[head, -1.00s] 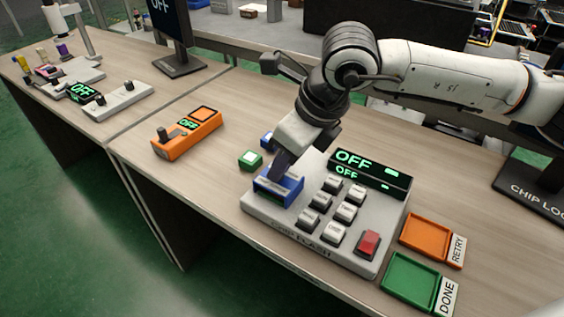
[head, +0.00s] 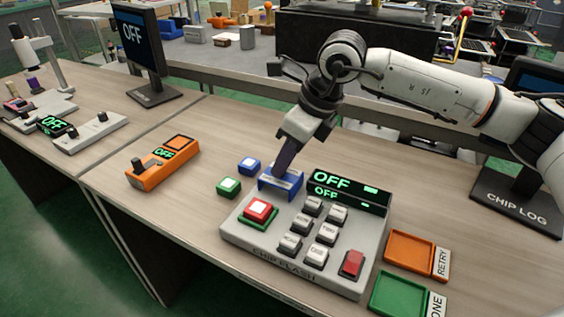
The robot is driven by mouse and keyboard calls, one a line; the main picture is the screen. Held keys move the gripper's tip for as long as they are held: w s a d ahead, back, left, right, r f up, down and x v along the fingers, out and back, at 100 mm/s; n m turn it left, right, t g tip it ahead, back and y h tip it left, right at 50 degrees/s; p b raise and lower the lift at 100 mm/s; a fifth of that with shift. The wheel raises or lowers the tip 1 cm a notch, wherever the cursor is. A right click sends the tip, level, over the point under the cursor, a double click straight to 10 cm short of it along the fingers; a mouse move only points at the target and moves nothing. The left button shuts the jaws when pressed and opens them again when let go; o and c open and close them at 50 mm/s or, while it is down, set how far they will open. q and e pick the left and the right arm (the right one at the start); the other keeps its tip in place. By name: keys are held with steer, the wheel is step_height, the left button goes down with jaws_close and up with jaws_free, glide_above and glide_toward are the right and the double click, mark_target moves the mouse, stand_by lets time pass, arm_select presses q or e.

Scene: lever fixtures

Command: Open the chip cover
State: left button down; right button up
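The blue chip cover (head: 268,184) stands raised at the back left edge of the grey CHIP FLASH box (head: 240,233). In front of it a red chip with a pale top (head: 257,210) sits uncovered in a green socket (head: 268,226). My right gripper (head: 284,168) points down with its dark fingers at the raised cover, seemingly touching it. The fingers overlap from this side, so I cannot tell if they are shut or grip the cover. My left gripper is not in view.
White keys and a red button (head: 352,264) are on the box beside a display (head: 345,191) reading OFF. Loose green (head: 229,187) and blue (head: 249,166) blocks lie to the left. Orange (head: 409,251) and green (head: 397,293) trays stand at the right.

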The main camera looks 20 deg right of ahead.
steer(key=o, duration=0.4)
steer(key=shift+w+d, duration=0.2)
steer(key=shift+d, duration=0.05)
steer(key=shift+o, duration=0.2)
steer(key=shift+r, duration=0.1)
steer(key=v, duration=1)
steer(key=shift+s+p, duration=0.15)
steer(key=shift+p, duration=0.25)
